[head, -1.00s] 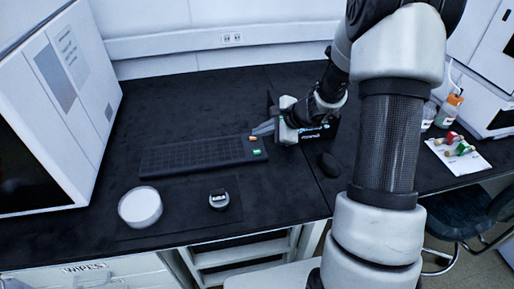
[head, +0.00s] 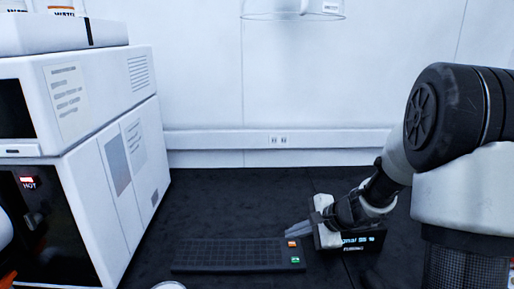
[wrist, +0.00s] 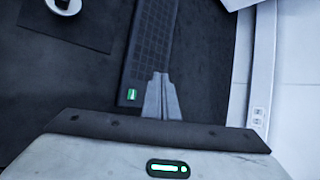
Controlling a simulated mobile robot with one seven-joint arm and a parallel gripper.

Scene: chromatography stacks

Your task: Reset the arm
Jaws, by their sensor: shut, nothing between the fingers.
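My gripper (head: 290,231) is low over the black bench in the head view, with its fingers pointing left. Its fingers are together and hold nothing; they also show in the wrist view (wrist: 161,95). The fingertips are close to the far right end of a dark gridded rack (head: 228,255), which shows again in the wrist view (wrist: 150,45). I cannot tell whether they touch it. The rack has an orange and a green marker (head: 295,260) at its right end. My arm reaches in from the right.
A tall white instrument stack (head: 110,160) with a "HOT" display stands at the left. The back wall carries a ledge with an outlet (head: 279,140). Bare black bench (head: 225,200) lies behind the rack. A round white-and-black item (wrist: 63,5) shows on a dark mat in the wrist view.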

